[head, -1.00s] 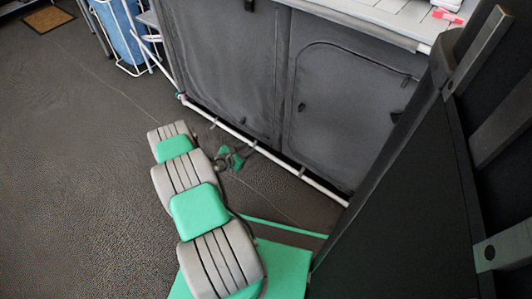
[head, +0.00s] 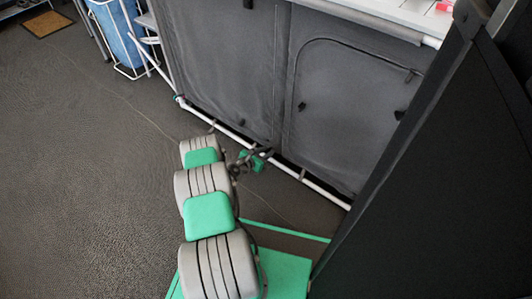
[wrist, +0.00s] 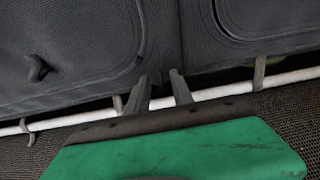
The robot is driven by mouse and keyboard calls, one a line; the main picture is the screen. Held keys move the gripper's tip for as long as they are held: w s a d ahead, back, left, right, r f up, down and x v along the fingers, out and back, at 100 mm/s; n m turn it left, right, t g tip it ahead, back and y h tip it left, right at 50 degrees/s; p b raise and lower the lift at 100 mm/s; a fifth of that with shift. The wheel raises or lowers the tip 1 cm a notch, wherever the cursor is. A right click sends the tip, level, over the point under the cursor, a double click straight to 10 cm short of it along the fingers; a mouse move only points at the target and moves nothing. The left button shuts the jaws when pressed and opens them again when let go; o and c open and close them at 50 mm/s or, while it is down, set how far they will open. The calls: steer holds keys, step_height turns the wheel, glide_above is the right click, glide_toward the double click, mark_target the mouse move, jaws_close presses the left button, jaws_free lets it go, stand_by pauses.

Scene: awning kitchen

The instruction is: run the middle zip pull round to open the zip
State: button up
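The grey fabric cupboard front (head: 225,75) has a door panel on the right with a curved zip line (head: 335,42) along its top and left side. A small dark tab (head: 302,107) sits near that panel's left edge, and another (head: 400,114) is at its right. I cannot tell which one is the middle zip pull. My gripper (head: 268,152) is low in front of the cupboard, near the bottom rail. In the wrist view its two fingers (wrist: 160,90) are apart with nothing between them, facing the strip between two panels. A dark hook-like tab (wrist: 38,68) shows on the left panel.
A white rail (head: 240,134) runs along the cupboard's foot and also crosses the wrist view (wrist: 215,92). A large dark panel (head: 410,200) blocks the right side. A blue bag in a white frame (head: 122,35) stands at the back left. The floor at left is clear.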

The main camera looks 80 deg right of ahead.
jaws_close()
stand_by(1.2)
